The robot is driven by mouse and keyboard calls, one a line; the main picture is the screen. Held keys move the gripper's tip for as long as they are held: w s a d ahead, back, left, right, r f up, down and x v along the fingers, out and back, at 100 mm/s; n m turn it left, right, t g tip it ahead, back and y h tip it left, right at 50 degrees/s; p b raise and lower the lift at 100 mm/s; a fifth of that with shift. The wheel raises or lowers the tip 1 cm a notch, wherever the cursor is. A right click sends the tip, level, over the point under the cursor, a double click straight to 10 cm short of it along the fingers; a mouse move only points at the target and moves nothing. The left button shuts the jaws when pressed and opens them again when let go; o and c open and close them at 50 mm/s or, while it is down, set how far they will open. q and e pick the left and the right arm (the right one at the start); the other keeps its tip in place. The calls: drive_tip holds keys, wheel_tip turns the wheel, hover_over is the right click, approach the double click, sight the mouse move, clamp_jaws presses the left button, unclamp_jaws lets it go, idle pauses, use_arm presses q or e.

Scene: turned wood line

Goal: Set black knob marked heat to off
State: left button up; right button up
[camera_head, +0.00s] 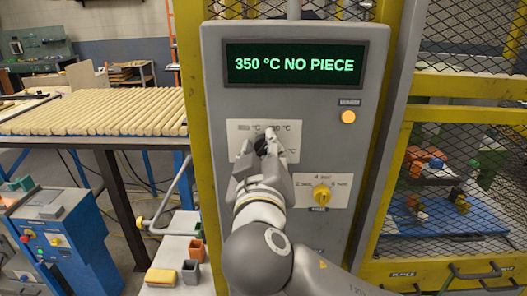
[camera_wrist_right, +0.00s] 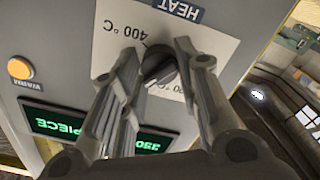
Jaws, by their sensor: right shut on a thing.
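The black heat knob (camera_head: 261,146) is on a white label plate on the grey control panel (camera_head: 222,95). My right gripper (camera_head: 258,145) is at the knob and covers much of it in the head view. In the right wrist view the black knob (camera_wrist_right: 158,65) sits between the two fingers of my right gripper (camera_wrist_right: 160,72), which is shut on it. A "HEAT" label and "400 °C" show beside it there. The display (camera_head: 293,65) reads "350 °C NO PIECE". The knob's exact pointer direction is partly hidden. My left gripper is not in view.
A yellow knob (camera_head: 321,194) is on its own plate to the lower right. An orange button (camera_head: 348,117) is below the display. Yellow-framed mesh guards (camera_head: 455,170) stand at the right. A rack of wooden rods (camera_head: 95,112) and a blue box (camera_head: 65,240) are at the left.

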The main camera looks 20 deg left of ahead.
drive_tip(key=n+p, duration=0.1)
drive_tip(key=n, duration=0.4)
drive_tip(key=shift+r, duration=0.1)
drive_tip(key=n+p, duration=0.1)
drive_tip(key=n, duration=0.3)
drive_tip(key=shift+n+p, duration=0.3)
drive_tip(key=shift+n, duration=0.1)
drive_tip(key=n+p, duration=0.2)
drive_tip(key=n, duration=0.2)
drive_tip(key=n+p, duration=0.4)
drive_tip(key=n, duration=0.2)
drive_tip(key=n+p, duration=0.1)
drive_tip(key=n, duration=0.1)
drive_tip(key=shift+n+p, duration=0.3)
drive_tip(key=shift+p, duration=0.05)
drive_tip(key=shift+n+p, duration=0.3)
drive_tip(key=shift+n, duration=0.7)
drive_tip(key=n, duration=0.6)
drive_tip(key=shift+f, duration=0.35)
drive_tip(key=shift+n, duration=0.4)
drive_tip(key=shift+f, duration=0.1)
